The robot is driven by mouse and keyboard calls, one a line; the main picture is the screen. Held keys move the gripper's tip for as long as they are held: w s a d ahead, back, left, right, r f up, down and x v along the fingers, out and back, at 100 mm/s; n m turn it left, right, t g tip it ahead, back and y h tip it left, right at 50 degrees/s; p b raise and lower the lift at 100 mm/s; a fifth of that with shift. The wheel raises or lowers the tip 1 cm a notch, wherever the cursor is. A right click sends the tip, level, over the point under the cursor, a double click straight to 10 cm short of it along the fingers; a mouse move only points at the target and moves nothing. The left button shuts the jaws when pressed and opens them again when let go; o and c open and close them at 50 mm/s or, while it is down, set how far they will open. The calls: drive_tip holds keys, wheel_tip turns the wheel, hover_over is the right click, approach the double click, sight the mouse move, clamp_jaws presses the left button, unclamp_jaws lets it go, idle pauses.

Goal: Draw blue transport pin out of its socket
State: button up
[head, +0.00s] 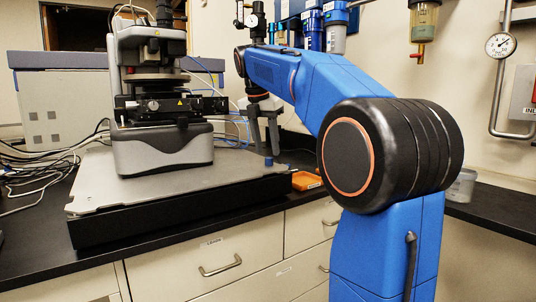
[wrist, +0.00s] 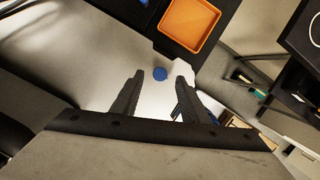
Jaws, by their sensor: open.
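The blue transport pin shows as a round blue head (wrist: 160,73) in the wrist view, between and just beyond my fingertips. In the head view a small blue piece (head: 268,161) sits on the right end of the grey platform, just below my gripper. My gripper (head: 265,150) points down there, open and empty; its two dark fingers also show in the wrist view (wrist: 158,82). The fingers appear apart from the pin, one on each side in the picture. The socket is hidden under the pin's head, and I cannot tell the height gap.
An orange tray (head: 306,180) lies beside the platform's right end; it also shows in the wrist view (wrist: 214,29). The profiler (head: 165,150) stands left of my gripper on the grey platform (head: 95,190). Cables (head: 40,165) lie at the left. Blue filters hang on the back wall.

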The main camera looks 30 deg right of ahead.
sight(268, 158)
drive_tip(key=shift+x, duration=1.55)
drive_tip(key=shift+c, duration=0.6)
clamp_jaws()
